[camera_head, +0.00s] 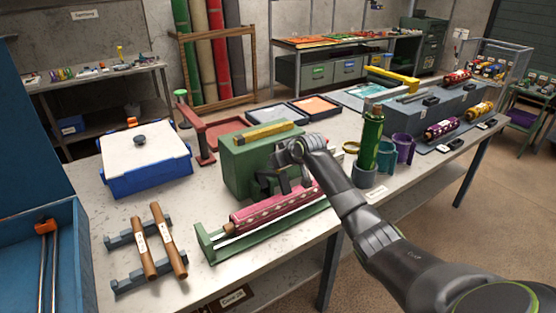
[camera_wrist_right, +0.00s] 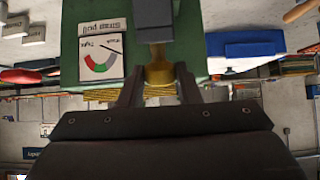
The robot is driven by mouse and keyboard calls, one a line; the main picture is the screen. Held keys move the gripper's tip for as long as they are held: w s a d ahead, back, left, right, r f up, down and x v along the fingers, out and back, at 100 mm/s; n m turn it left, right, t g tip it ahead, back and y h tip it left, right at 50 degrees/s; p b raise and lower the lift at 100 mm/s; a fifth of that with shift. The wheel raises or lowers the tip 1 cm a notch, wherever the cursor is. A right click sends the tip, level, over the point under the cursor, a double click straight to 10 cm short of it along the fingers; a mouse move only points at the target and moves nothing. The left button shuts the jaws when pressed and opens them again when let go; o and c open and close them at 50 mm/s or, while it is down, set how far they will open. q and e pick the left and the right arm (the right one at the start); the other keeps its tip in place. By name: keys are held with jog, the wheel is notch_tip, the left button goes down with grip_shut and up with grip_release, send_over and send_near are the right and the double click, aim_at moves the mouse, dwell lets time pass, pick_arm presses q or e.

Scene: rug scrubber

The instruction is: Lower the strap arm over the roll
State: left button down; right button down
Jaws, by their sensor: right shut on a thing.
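A dark pink patterned roll (camera_head: 277,208) lies in a long green cradle (camera_head: 213,247) at the front of the table. A green box (camera_head: 238,165) stands just behind it. My right gripper (camera_head: 283,183) is at the box's front, above the roll. In the right wrist view my right gripper (camera_wrist_right: 158,88) is shut on a brass knob (camera_wrist_right: 157,70) at the end of a grey bar (camera_wrist_right: 154,18), which looks like the strap arm. A gauge card (camera_wrist_right: 102,58) is on the green face beside it. The hand hides much of the bar in the head view. My left gripper is not in view.
A blue lidded bin (camera_head: 145,178), a red stand (camera_head: 203,142) and two brown rolls on grey rests (camera_head: 125,240) are to the left. A green bottle (camera_head: 370,135) in a holder and cups (camera_head: 403,150) stand to the right.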

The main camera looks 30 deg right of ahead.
aim_at(288, 191)
jog(key=s+f+t+b, duration=0.2)
jog(key=s+f, duration=0.1)
jog(key=s+f+t+b, duration=0.2)
jog(key=f, duration=0.1)
jog(key=shift+s+d+t, duration=0.2)
jog(key=shift+s+t, duration=0.1)
jog(key=shift+s, duration=0.1)
jog(key=shift+s+f+b, duration=0.55)
jog(key=shift+f+b, duration=0.15)
jog(key=shift+f, duration=0.2)
jog(key=shift+s+d+f, duration=0.1)
jog(key=shift+f, duration=0.25)
jog(key=c, duration=1.4)
grip_release()
jog(key=o, duration=0.3)
jog(key=shift+r, duration=0.15)
jog(key=shift+r, duration=0.1)
jog(key=v, duration=1.7)
jog(key=shift+s+d, duration=0.15)
jog(key=shift+s, duration=0.05)
